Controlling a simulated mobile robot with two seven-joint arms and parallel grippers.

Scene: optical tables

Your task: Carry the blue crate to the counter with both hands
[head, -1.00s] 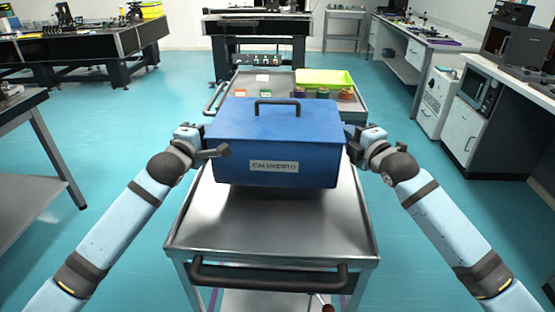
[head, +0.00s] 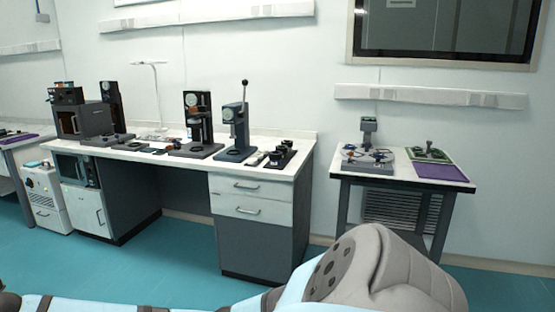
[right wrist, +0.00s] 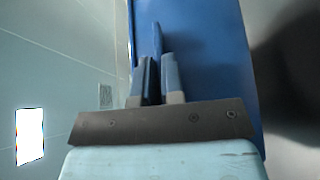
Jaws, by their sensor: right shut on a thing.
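The blue crate (right wrist: 205,55) fills much of the right wrist view. My right gripper (right wrist: 158,72) is shut on a thin upright blue part of the crate, with one finger on each side. The rest of the crate is outside that view. The crate does not show in the head view now, and neither does my left gripper.
Several instruments stand on the counter, including a lever press (head: 235,135). A small side table (head: 400,172) with devices and a purple mat (head: 440,172) is to the right. Teal floor (head: 180,262) lies clear before the counter.

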